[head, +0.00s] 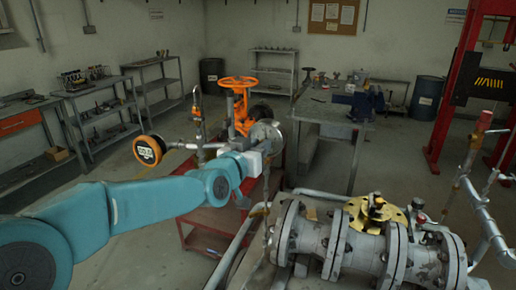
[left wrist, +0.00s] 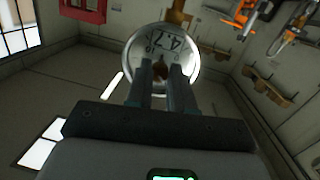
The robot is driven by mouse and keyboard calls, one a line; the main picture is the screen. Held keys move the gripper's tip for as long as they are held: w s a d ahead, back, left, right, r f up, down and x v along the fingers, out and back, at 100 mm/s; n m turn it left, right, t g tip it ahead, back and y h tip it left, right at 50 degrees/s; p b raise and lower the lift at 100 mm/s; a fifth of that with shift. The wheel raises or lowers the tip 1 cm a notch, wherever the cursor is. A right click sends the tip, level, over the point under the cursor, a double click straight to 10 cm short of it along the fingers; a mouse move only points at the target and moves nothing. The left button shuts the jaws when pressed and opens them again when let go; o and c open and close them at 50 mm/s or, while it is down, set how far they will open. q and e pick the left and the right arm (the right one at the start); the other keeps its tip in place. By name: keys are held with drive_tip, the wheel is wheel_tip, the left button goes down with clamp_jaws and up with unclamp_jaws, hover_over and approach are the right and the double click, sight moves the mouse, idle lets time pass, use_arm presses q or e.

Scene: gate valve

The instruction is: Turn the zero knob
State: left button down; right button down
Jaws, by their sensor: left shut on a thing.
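A round pale gauge (left wrist: 164,48) with dark digits on its face fills the middle of the left wrist view. In the head view its silver round body (head: 265,132) stands just beyond my left gripper (head: 266,147). My left gripper (left wrist: 162,72) points straight at the gauge face, with a finger on each side of a small brownish knob (left wrist: 160,71). It is shut on this knob, which I take as the zero knob. The fingers hide part of the knob and the lower face. My right gripper is in neither view.
A large flanged pipe (head: 345,243) lies at front right. A red bench (head: 205,240) is below my arm. Workbenches line the walls.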

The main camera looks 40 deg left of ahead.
use_arm(q)
drive_tip(key=m+p, duration=0.2)
drive_tip(key=m, duration=0.1)
drive_tip(key=shift+d+f+g, duration=0.1)
drive_tip(key=shift+f+g, duration=0.05)
drive_tip(key=shift+g, duration=0.15)
drive_tip(key=shift+m, duration=0.3)
drive_tip(key=c, duration=1)
unclamp_jaws()
drive_tip(key=shift+y, duration=0.3)
drive_tip(key=v, duration=1.6)
drive_tip(key=shift+s+b, duration=0.2)
drive_tip(key=shift+b, duration=0.1)
